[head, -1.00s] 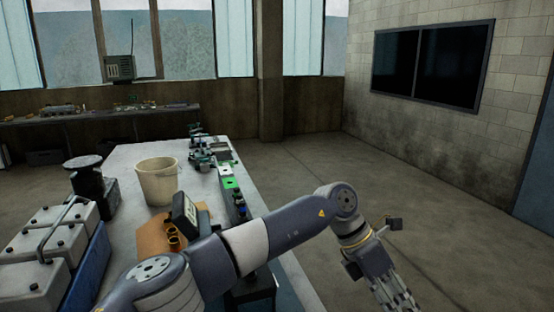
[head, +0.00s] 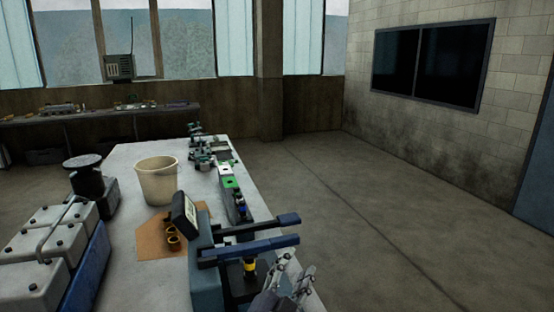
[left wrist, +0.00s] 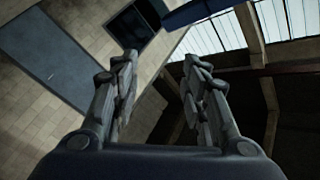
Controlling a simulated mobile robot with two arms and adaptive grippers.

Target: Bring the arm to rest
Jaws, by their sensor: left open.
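My left gripper (head: 295,279) shows at the bottom of the head view, beside the right edge of the workbench and close to the blue-handled device. In the left wrist view its two fingers (left wrist: 158,75) are spread apart with nothing between them. Behind them that view shows the wall, a grey-blue door, the dark panel and the windows, so the camera faces the room. Most of my left arm is out of the head view. My right gripper is not in view.
The workbench (head: 130,258) carries a blue-handled device (head: 207,268), a cream bucket (head: 157,181), brass rings (head: 173,241) on a brown sheet, and a large engine block (head: 52,255) at the left. Small green parts (head: 229,183) line its right edge. The floor (head: 400,220) to the right is clear.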

